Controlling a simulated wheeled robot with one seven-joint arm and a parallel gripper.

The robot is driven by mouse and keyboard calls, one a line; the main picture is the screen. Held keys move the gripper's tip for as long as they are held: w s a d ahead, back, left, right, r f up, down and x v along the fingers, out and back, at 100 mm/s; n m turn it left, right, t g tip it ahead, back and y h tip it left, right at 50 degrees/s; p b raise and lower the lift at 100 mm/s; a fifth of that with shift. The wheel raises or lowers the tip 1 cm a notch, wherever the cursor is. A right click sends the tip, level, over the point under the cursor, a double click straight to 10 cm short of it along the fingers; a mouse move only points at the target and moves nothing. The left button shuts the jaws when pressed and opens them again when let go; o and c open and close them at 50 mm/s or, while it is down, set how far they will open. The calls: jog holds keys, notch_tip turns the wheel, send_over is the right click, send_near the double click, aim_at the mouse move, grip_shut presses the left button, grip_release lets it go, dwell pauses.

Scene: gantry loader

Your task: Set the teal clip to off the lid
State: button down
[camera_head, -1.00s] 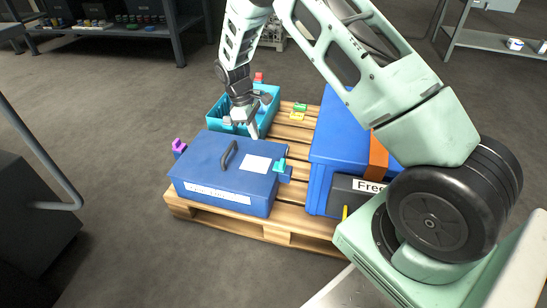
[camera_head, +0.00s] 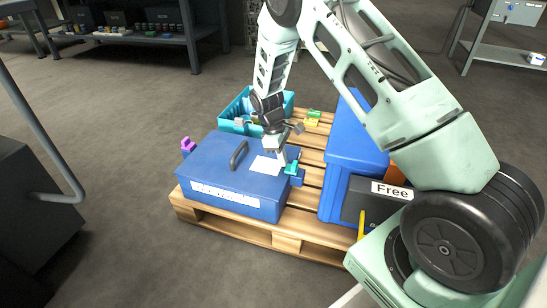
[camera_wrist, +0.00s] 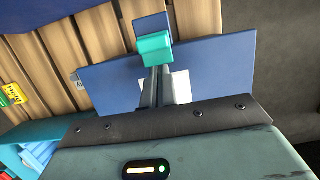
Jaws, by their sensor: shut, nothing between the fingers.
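The teal clip (camera_head: 291,168) sits at the right edge of the blue box's lid (camera_head: 215,160), by a small blue ledge on the box's side. In the wrist view the teal clip (camera_wrist: 154,47) is just beyond my fingertips, against a blue block. My gripper (camera_head: 281,160) is shut and empty, pointing down over the lid's right end beside the clip. In the wrist view my gripper (camera_wrist: 158,75) overlaps the clip's lower edge, so I cannot tell whether they touch. A purple clip (camera_head: 188,145) stands at the lid's left end.
The box stands on a wooden pallet (camera_head: 287,229). A teal crate (camera_head: 231,104) with parts is behind it. A larger blue box (camera_head: 345,150) stands to the right. Green and yellow pieces (camera_head: 312,118) lie on the pallet behind. A metal rail is at the left.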

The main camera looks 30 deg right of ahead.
aim_at(295, 164)
jog(key=shift+s+d, duration=0.35)
jog(key=shift+s, duration=0.1)
jog(key=shift+s+d+r, duration=0.1)
jog(key=shift+s+d+r+p, duration=0.15)
jog(key=shift+s+d+p, duration=0.4)
jog(key=shift+p, duration=0.35)
jog(key=shift+s+d+p, duration=0.2)
jog(key=shift+s+p, duration=0.25)
jog(key=shift+s, duration=0.05)
jog(key=shift+f, duration=0.25)
